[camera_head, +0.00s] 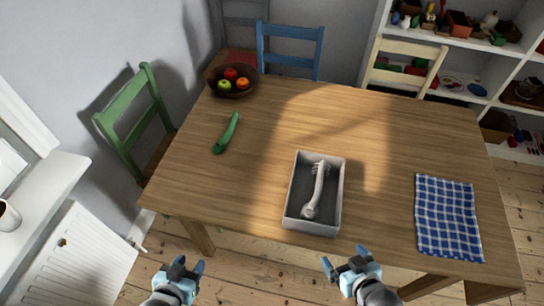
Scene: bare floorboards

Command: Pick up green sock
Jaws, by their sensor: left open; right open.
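A long, narrow green item (227,133), which looks like the green sock, lies on the left part of the wooden table (385,140). It lies at a slant, its wider end toward me. My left gripper (186,268) is open and empty, low in the view, in front of the table and well short of the green item. My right gripper (344,260) is open and empty, just in front of the table's near edge, below the grey tray.
A grey tray (334,190) holding a pale bone-like item (317,192) stands near the front edge. A blue checked cloth (448,217) lies at right, a fruit bowl (216,88) at the back left. Chairs, including a green one (128,112), surround the table. The table's middle is clear.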

